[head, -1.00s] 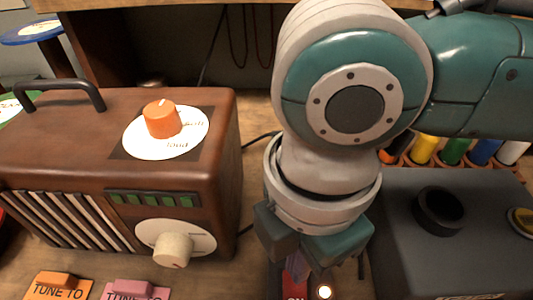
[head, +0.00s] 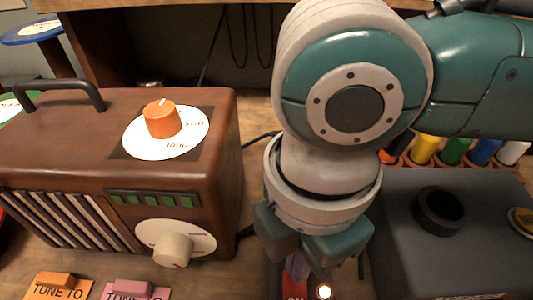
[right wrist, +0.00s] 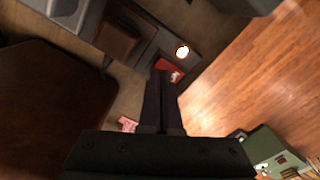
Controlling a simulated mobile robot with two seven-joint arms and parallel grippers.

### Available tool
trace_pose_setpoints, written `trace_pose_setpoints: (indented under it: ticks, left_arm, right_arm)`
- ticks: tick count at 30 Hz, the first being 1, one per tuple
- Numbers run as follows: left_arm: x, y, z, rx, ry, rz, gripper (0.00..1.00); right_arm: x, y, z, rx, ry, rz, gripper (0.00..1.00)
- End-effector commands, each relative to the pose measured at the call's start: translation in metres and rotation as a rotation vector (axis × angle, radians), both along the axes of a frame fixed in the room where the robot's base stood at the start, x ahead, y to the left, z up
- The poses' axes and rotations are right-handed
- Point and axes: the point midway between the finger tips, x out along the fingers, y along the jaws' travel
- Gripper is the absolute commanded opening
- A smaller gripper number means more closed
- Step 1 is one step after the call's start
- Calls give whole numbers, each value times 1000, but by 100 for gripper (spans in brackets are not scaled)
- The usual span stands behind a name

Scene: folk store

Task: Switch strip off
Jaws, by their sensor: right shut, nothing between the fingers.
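The strip (right wrist: 196,32) is a dark grey bar on the table, partly hidden under my right gripper in the head view. Its red rocker switch (right wrist: 168,70) carries white lettering, and "ON" shows in part at the bottom edge of the head view. A round lamp (head: 324,292) beside the switch glows bright; it also shows in the right wrist view (right wrist: 182,52). My right gripper (head: 297,268) is shut and empty, pointing down at the switch. Its fingertips overlap the switch's edge in the right wrist view; I cannot tell whether they touch. My left gripper is out of view.
A brown radio (head: 60,140) with an orange knob (head: 162,119) and a cream knob (head: 173,250) stands left of the gripper. A dark grey box (head: 420,260) stands close on its right. Orange (head: 58,286) and pink (head: 135,290) labelled pieces lie in front.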

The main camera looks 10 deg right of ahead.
Motion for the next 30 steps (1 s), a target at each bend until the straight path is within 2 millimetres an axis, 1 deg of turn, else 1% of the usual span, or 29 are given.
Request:
trace_pose_setpoints:
  ticks: [14, 30]
  left_arm:
    - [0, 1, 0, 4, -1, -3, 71]
    - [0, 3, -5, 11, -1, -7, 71]
  right_arm:
    - [0, 0, 0, 0, 0, 0, 0]
    - [0, 0, -8, 0, 0, 0, 0]
